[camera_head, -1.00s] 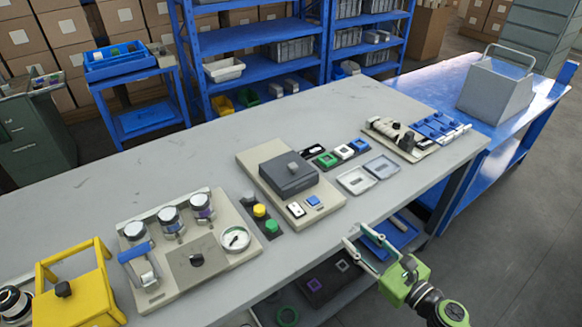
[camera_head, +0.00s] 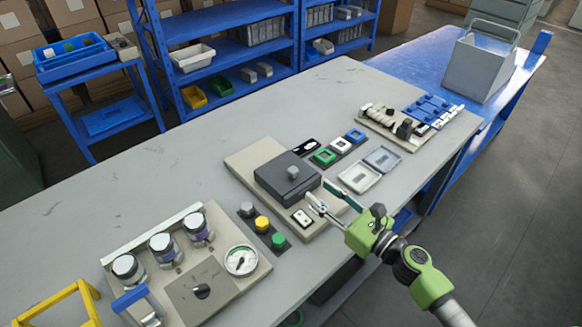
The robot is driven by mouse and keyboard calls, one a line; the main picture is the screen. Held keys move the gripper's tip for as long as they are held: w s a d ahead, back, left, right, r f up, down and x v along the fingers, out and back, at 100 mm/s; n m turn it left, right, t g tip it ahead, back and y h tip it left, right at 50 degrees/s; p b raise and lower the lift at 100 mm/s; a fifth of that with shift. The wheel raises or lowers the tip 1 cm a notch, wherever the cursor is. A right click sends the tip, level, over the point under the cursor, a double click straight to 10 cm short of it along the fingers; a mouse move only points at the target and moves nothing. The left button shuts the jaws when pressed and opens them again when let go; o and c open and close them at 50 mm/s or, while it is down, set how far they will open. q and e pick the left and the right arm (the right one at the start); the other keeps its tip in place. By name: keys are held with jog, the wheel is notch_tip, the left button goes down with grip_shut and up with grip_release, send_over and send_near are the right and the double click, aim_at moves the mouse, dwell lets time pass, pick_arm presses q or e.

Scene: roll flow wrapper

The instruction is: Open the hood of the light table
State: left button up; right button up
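The light table looks to be the beige base (camera_head: 248,158) on the grey workbench, with a dark grey box-shaped hood (camera_head: 284,184) lying flat on it. A grey knob (camera_head: 293,172) sits on top of the hood. A white switch plate (camera_head: 302,217) is on the front part of the base. My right gripper (camera_head: 318,191) is open and empty, with its two fingers apart, over the base's front right corner. Its fingertips are close to the hood's right side; I cannot tell whether they touch. The gripper hides part of that corner. My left gripper is not in view.
A panel with jars and a gauge (camera_head: 240,261) and a strip of coloured buttons (camera_head: 262,223) stand to the left.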

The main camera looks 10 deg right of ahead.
aim_at(296, 174)
jog(key=p+x, duration=0.1)
jog(key=x, duration=1)
jog(key=shift+w+a, duration=0.1)
jog(key=shift+w, duration=0.1)
